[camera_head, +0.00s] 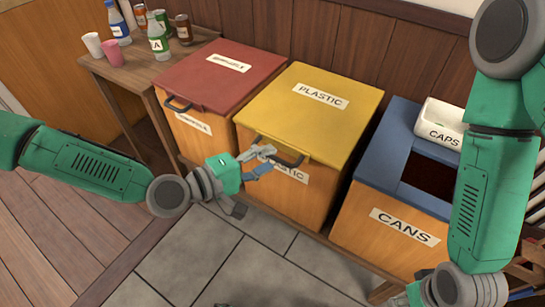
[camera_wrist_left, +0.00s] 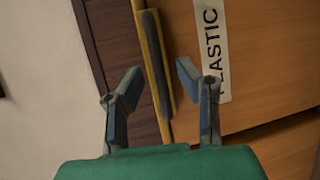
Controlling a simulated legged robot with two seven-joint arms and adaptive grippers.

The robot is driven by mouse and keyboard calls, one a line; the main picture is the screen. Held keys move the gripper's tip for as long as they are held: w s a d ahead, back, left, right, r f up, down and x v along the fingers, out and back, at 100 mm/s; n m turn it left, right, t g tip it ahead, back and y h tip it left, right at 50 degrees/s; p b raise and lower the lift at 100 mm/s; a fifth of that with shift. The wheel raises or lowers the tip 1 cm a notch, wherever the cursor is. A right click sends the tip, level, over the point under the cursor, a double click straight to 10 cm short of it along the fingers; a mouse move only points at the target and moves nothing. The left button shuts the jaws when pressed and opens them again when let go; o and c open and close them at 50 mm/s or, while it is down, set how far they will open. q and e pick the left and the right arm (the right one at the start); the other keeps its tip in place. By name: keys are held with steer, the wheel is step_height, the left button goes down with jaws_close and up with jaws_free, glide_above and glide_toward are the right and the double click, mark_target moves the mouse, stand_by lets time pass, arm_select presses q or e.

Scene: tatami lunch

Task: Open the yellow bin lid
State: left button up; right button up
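The yellow lid (camera_head: 315,112) lies shut on the wooden bin labelled PLASTIC (camera_head: 308,195). A dark handle (camera_head: 280,153) sits at the lid's front edge. My left gripper (camera_head: 270,161) is in front of the bin, close to the handle's left part. In the left wrist view, its two fingers (camera_wrist_left: 155,92) are spread apart, with the handle (camera_wrist_left: 158,65) beyond and between them. I cannot tell whether a finger touches the handle. My right arm comes down at the right side; its gripper (camera_head: 415,296) is partly cut off at the bottom edge.
A red-lidded bin (camera_head: 220,75) stands left of the yellow one. A blue-topped bin labelled CANS (camera_head: 375,175) stands right, with a white CAPS box (camera_head: 440,112) on it. Bottles and cups stand on a wooden table (camera_head: 135,70). The grey tile floor (camera_head: 210,265) in front is clear.

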arm_select(q)
steer(key=shift+x, duration=1)
steer(key=shift+w+a, duration=0.1)
steer(key=shift+a, duration=0.1)
steer(key=shift+a, duration=0.15)
steer(key=c, duration=0.5)
steer(key=shift+d, duration=0.25)
jaws_close()
